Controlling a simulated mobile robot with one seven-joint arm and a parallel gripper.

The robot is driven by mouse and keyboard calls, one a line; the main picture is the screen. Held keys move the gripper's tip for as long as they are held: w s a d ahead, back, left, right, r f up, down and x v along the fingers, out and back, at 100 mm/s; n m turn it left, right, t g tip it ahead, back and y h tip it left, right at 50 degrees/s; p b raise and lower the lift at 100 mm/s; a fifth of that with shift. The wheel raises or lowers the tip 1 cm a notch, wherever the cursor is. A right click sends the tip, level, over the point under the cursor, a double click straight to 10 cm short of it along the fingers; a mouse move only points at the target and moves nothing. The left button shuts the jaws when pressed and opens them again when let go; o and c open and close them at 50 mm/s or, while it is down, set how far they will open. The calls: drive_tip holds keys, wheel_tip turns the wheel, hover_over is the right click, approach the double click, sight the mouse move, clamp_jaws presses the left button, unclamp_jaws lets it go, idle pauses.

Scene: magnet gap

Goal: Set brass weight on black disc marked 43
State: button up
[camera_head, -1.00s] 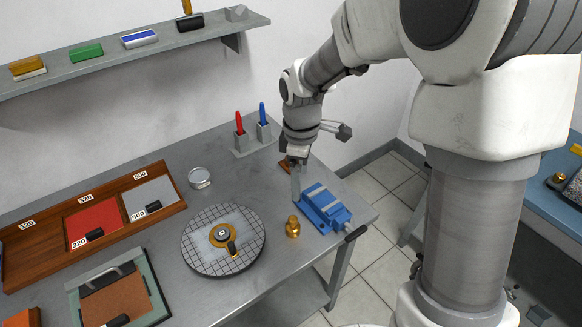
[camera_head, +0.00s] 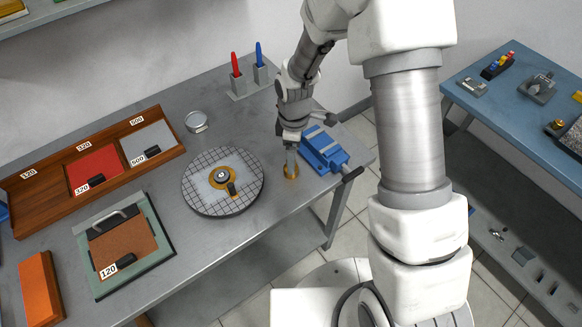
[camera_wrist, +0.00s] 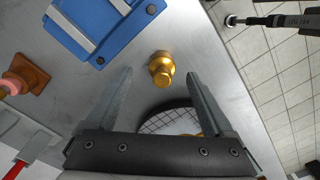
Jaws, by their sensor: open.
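The brass weight (camera_head: 291,173) stands on the grey bench, left of the blue vise; its top is hidden by my gripper in the head view. In the wrist view the small knobbed weight (camera_wrist: 161,70) shows between and just beyond my fingers. My gripper (camera_head: 291,160) points down over it, open, with a finger on each side and no visible grip. A round gridded plate (camera_head: 205,205) lies to the left, with a brass ring and a dark-handled piece (camera_head: 222,177) on it. I cannot make out any black disc marked 43.
The blue vise (camera_head: 323,150) is close on the right of the weight. A wooden tray (camera_head: 40,190) with numbered pads, a green-framed board (camera_head: 165,240), an orange block (camera_head: 40,288) and a round tin (camera_head: 196,121) are left. Bare bench lies between plate and weight.

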drive_tip(key=f, duration=0.3)
drive_tip(key=shift+s+a+f, duration=0.2)
drive_tip(key=shift+a, duration=0.15)
drive_tip(key=shift+f, duration=0.75)
clamp_jaws()
drive_tip(key=shift+w, duration=0.1)
